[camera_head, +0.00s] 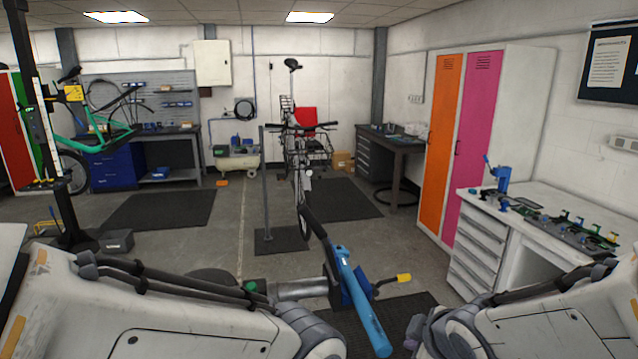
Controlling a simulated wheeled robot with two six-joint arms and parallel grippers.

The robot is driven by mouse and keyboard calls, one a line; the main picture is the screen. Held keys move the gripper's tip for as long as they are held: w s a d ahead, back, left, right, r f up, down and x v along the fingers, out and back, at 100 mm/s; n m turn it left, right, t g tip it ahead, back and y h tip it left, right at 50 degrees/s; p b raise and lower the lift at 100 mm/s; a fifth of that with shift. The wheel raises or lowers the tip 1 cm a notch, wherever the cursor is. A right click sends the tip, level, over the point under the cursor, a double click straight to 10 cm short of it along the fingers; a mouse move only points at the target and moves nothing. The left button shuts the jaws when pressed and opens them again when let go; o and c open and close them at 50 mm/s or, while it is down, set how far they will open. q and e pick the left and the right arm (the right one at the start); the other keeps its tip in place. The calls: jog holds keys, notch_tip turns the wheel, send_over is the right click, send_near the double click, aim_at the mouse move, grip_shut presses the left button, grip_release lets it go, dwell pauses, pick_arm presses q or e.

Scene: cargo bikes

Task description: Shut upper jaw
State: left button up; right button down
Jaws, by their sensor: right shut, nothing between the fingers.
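A blue clamp (350,285) on a grey tube (300,290) stands low in the middle, in front of me. A long light-blue bar (362,305) slants across it towards me, its lower end near the bottom edge. A yellow-ended lever (403,278) sticks out to the right. I cannot tell from this view which part is the upper jaw or how wide it stands. My right gripper (412,332) shows only as a dark part at the bottom edge, shut and empty, to the right of the bar. My left gripper is not in view; only its arm shows.
A bike (300,150) stands behind the clamp. A white bench (545,215) with tools is close on the right, beside orange and pink lockers (475,150). A green bike (90,140) hangs on a stand at left. Open floor (215,255) lies left of centre.

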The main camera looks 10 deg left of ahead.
jog(key=w+a+r+n+t+y, duration=0.1)
jog(key=a+r+n, duration=0.1)
jog(key=r+n, duration=0.1)
jog(key=w+a+r+n+y, duration=0.1)
jog(key=a+r+n, duration=0.1)
jog(key=r+n, duration=0.1)
jog(key=w+a+r+n+t+y+p, duration=0.1)
jog(key=w+a+r+n, duration=0.1)
jog(key=a+r+n, duration=0.1)
jog(key=shift+t+y, duration=0.3)
jog(key=shift+y, duration=0.1)
pick_arm(q)
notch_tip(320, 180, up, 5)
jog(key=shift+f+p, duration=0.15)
jog(key=shift+p, duration=0.55)
pick_arm(e)
jog(key=s+a+r+n+g+y, duration=0.1)
jog(key=a+r+n+y, duration=0.4)
jog(key=n, duration=0.6)
jog(key=s+a+r, duration=0.1)
jog(key=a+r, duration=0.1)
jog(key=a, duration=0.1)
jog(key=shift+s+a+y, duration=0.2)
jog(key=shift+a+y, duration=0.1)
